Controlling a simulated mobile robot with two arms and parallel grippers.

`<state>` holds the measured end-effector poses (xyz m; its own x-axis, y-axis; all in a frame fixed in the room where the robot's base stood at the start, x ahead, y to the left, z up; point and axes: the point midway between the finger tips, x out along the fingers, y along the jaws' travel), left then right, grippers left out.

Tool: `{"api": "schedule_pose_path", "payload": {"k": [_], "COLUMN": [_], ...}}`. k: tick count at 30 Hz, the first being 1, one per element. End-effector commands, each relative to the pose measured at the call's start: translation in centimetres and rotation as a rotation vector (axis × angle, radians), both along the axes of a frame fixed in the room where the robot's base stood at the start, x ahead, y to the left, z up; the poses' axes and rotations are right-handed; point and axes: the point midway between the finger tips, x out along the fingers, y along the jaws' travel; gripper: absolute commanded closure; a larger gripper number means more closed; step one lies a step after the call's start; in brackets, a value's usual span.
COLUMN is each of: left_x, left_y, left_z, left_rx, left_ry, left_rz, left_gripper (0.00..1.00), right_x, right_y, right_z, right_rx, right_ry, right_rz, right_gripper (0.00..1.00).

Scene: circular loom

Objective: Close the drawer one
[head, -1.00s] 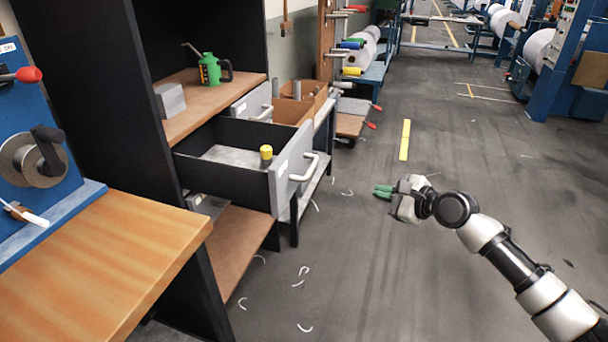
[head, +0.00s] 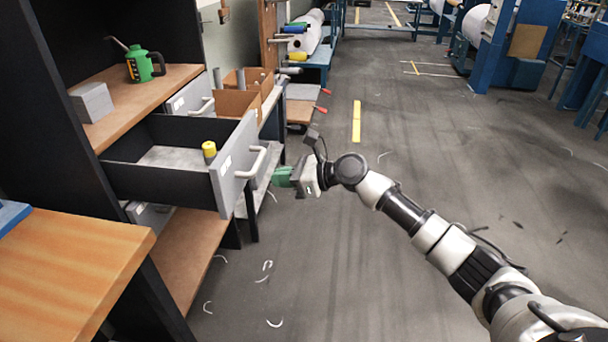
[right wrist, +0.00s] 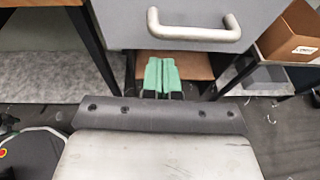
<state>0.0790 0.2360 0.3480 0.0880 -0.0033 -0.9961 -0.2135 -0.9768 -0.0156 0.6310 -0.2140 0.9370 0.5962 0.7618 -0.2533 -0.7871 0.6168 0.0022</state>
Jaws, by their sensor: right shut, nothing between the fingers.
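The open drawer (head: 232,165) sticks out of the dark cabinet. Its grey front carries a metal bar handle (head: 254,163), and a yellow-topped object (head: 209,150) stands inside it. My right gripper (head: 280,177) has green fingers and is shut and empty. In the head view it is just right of the drawer handle, at about the handle's lower height. In the right wrist view, the fingers (right wrist: 160,76) show below the drawer front (right wrist: 190,22) and its handle (right wrist: 195,35); I cannot tell whether they touch. My left gripper is not in view.
A green oil can (head: 140,65) and a grey block (head: 92,102) stand on the cabinet shelf above. Another handled drawer front (head: 190,97) and cardboard boxes (head: 240,100) are behind. A wooden table (head: 70,262) is at the left front.

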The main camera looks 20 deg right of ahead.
Motion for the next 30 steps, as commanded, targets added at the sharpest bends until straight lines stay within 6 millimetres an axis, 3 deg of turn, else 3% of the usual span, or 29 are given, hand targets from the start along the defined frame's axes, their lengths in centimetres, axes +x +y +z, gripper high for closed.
{"api": "schedule_pose_path", "payload": {"k": [3, 9, 24, 30], "left_x": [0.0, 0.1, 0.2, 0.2], "left_y": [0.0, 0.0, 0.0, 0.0], "left_z": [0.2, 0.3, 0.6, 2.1], "left_rx": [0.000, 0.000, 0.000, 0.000], "left_ry": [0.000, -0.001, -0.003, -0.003], "left_rz": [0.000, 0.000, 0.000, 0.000], "left_gripper": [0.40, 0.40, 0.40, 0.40], "right_x": [1.2, 2.1, 2.4, 3.8], "right_y": [1.5, 2.6, 3.1, 5.4], "right_z": [0.4, 0.3, 0.4, 0.8], "right_rx": [0.000, 0.001, 0.000, 0.004], "right_ry": [-0.003, -0.001, 0.000, 0.000], "right_rz": [0.001, -0.001, -0.001, 0.000], "right_gripper": [1.00, 1.00, 1.00, 1.00]}}
